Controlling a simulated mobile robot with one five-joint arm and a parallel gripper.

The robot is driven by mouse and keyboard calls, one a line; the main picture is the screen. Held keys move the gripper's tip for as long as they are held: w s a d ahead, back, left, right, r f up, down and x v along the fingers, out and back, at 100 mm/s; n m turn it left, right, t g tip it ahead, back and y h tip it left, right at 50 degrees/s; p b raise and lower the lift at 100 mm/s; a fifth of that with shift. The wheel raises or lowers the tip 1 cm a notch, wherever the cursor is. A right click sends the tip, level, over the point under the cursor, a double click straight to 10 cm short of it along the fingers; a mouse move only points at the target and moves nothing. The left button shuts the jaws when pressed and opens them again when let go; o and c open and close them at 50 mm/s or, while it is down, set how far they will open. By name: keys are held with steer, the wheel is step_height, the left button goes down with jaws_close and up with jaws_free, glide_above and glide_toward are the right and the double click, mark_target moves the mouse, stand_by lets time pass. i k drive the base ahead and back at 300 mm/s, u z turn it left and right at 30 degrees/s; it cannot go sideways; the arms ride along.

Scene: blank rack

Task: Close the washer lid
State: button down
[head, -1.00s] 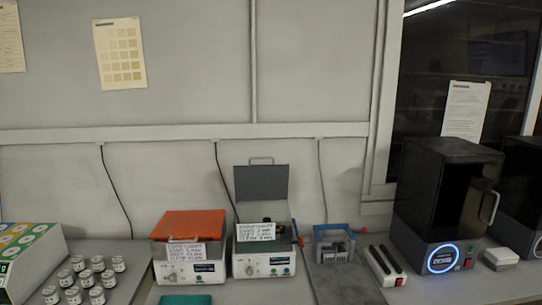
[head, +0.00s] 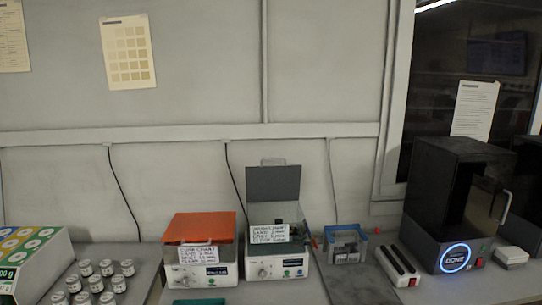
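A washer with a raised grey lid (head: 273,184) stands on the bench. The lid is upright at the back, with a handle (head: 273,161) on its top edge. The washer's white body (head: 276,268) has a knob and a green button, and a handwritten label stands at its front. Left of it is a similar white unit (head: 200,276) with an orange top (head: 203,226) lying over it and a label at its front. My gripper is not in the head view.
A blue-edged rack (head: 345,244) and a dark two-bar device (head: 397,262) stand right of the washer. A black machine (head: 452,200) reading "DONE" is farther right. Several jars (head: 107,267) and a box with coloured circles (head: 30,258) are left. Some bench front of the rack is clear.

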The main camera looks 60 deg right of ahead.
mark_target(263, 184)
steer(key=i, duration=0.95)
steer(key=z, duration=0.05)
